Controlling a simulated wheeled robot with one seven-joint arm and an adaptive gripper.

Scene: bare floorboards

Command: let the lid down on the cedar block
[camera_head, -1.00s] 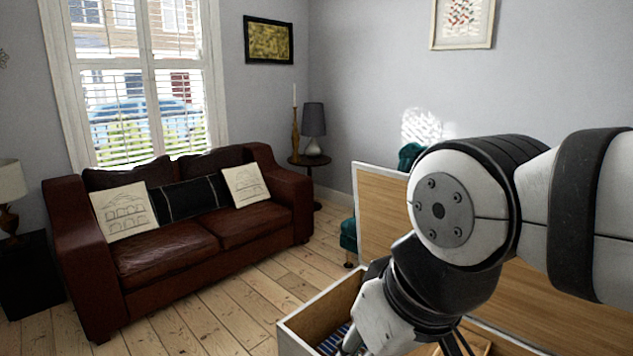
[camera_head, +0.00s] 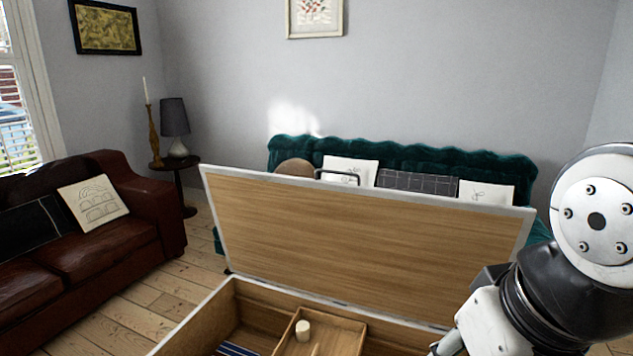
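The lid (camera_head: 370,240) stands raised and leaning back on its hinge side, its wood inner face and white rim toward me. A grey handle (camera_head: 337,174) shows at its top edge. The open chest (camera_head: 222,308) below has wooden walls with a white rim.
A blue-striped item (camera_head: 236,349) lies in the chest's left part. A green sofa (camera_head: 420,160) with cushions stands behind the lid. A brown leather sofa (camera_head: 90,250) is at left, with a side table and lamp (camera_head: 174,125) in the corner. Floorboards between are free.

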